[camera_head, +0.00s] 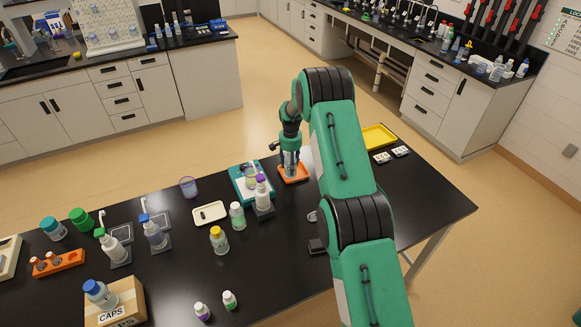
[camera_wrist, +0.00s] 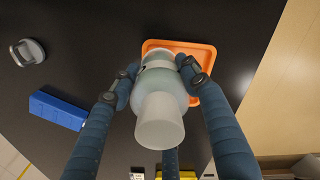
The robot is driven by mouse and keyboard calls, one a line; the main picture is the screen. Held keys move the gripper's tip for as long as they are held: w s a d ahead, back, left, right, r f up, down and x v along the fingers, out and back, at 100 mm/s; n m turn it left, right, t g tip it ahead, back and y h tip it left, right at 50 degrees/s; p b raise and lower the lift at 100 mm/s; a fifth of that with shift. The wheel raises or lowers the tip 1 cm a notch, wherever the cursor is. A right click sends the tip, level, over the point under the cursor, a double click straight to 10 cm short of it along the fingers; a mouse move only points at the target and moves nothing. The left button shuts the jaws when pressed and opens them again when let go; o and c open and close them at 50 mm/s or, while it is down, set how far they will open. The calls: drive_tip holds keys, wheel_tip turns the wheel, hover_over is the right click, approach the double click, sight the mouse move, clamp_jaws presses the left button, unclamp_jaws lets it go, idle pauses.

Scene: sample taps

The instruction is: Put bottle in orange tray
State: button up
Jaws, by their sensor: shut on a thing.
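My gripper (camera_head: 290,158) is shut on a bottle (camera_wrist: 161,108) with a pale translucent body and a white cap. In the wrist view my gripper's fingertips (camera_wrist: 160,74) press on both sides of the bottle. The orange tray (camera_head: 299,177) lies on the black bench under my gripper; it also shows in the wrist view (camera_wrist: 207,93), behind the bottle. The bottle is over the tray area, its cap towards the wrist camera. Its base is hidden, so I cannot tell whether it touches the tray.
A teal scale (camera_head: 240,190) with bottles near it stands left of the orange tray. A yellow tray (camera_head: 379,137) and small white items (camera_head: 400,151) lie to the right. A blue block (camera_wrist: 57,110) lies beside my gripper in the wrist view. Several bottles stand further left.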

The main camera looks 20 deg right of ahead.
drive_tip(key=shift+f, duration=0.35)
drive_tip(key=shift+f, duration=0.4)
drive_tip(key=o, duration=1.4)
drive_tip(key=shift+c, duration=0.2)
drive_tip(key=shift+r, duration=0.1)
drive_tip(key=shift+r, duration=0.45)
wheel_tip(320, 180, up, 12)
drive_tip(key=shift+f+b, duration=0.15)
drive_tip(key=shift+b, duration=0.25)
